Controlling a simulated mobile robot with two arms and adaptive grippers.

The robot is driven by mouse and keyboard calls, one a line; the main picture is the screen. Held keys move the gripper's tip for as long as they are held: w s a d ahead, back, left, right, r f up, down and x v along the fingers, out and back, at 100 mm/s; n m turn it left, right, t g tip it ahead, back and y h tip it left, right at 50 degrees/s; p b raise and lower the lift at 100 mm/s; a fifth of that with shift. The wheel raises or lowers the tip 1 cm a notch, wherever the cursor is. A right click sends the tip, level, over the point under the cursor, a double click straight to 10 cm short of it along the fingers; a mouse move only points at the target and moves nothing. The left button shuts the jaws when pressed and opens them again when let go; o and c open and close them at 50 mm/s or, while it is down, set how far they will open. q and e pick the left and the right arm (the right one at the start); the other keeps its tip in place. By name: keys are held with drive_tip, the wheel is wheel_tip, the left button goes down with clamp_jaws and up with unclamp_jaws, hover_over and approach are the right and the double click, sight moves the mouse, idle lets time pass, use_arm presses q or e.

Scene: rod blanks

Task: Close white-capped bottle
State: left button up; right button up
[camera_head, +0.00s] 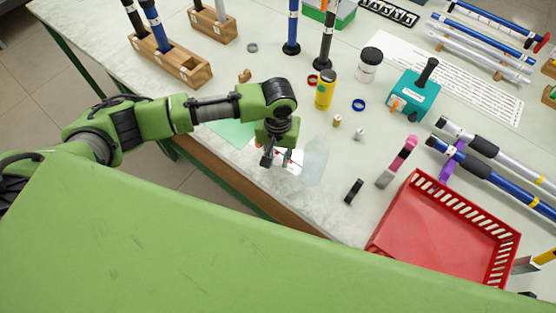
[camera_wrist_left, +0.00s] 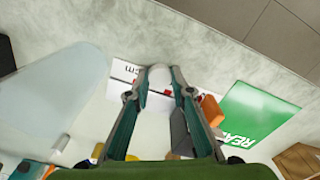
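A translucent bottle (camera_head: 315,163) stands near the table's front edge. It shows large and pale at the left of the left wrist view (camera_wrist_left: 55,88). I cannot make out a cap on it. My left gripper (camera_head: 276,160) is just left of the bottle, pointing down and apart from it. In the left wrist view its fingertips (camera_wrist_left: 161,77) close around a small white rounded piece (camera_wrist_left: 160,80), which looks like the white cap. In the head view this piece is hard to tell from the white card behind. My right gripper is not in view.
A red basket (camera_head: 440,235) stands at the front right. A yellow canister (camera_head: 325,90), a black-lidded jar (camera_head: 369,65) and a teal device (camera_head: 414,95) stand farther back. A black clip (camera_head: 354,191) lies right of the bottle.

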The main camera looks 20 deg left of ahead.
sight(277, 162)
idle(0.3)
use_arm(q)
drive_tip(key=shift+r+b, duration=0.3)
drive_tip(key=shift+r, duration=0.2)
drive_tip(key=r, duration=0.2)
drive_tip(key=shift+s+r+b, duration=0.2)
drive_tip(key=shift+r+b, duration=0.1)
drive_tip(key=s+a+r+b, duration=0.1)
drive_tip(key=s+a+r, duration=0.2)
drive_tip(key=s+r, duration=0.6)
drive_tip(key=s, duration=0.4)
drive_tip(key=shift+a+r, duration=0.2)
drive_tip(key=shift+a, duration=0.05)
